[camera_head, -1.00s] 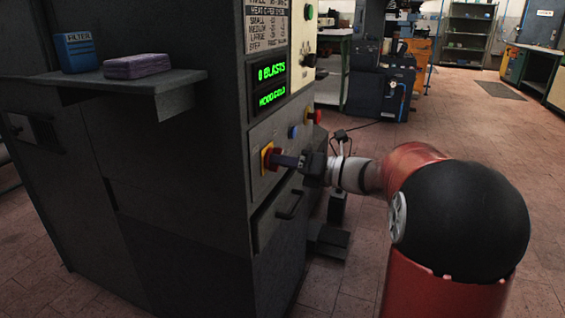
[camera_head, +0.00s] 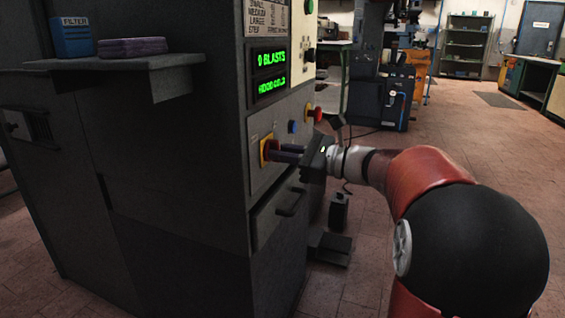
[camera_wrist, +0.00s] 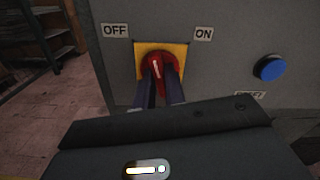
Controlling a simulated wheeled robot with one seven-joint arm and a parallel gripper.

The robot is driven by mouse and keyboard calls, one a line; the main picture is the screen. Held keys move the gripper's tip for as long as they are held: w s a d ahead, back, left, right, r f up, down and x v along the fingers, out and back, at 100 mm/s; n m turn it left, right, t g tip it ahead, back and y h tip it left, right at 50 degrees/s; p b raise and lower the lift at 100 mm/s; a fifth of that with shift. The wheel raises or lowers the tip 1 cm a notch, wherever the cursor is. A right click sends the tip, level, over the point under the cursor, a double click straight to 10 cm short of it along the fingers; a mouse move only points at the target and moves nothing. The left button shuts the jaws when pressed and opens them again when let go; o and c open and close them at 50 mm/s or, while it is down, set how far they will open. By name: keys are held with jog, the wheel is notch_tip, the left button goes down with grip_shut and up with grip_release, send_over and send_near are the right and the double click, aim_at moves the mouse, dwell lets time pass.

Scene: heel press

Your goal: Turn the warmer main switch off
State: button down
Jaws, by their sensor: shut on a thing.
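The main switch is a red rotary knob (camera_wrist: 158,66) on a yellow plate (camera_wrist: 179,49), between an OFF label (camera_wrist: 115,30) on the left and an ON label (camera_wrist: 202,34) on the right. A white mark on the knob points nearly straight up, tilted slightly toward OFF. In the head view the yellow plate (camera_head: 265,151) is on the machine's front panel. My gripper (camera_wrist: 162,90) is shut on the red knob, with a finger on each side. Its fingers (camera_head: 284,152) reach the knob from the right in the head view. The knob's lower part is hidden by the fingers.
A blue button (camera_wrist: 270,68) is right of the switch. A red knob on yellow (camera_head: 314,114) is farther along the panel. A drawer handle (camera_head: 292,202) sticks out below. Open floor lies right.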

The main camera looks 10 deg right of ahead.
jog(key=shift+f+n+b, duration=0.2)
jog(key=shift+n+b, duration=2.1)
jog(key=shift+n, duration=0.6)
jog(key=shift+r, duration=0.1)
jog(key=c, duration=1.5)
grip_release()
jog(key=shift+o, duration=0.2)
jog(key=v, duration=0.8)
jog(key=shift+a, duration=0.1)
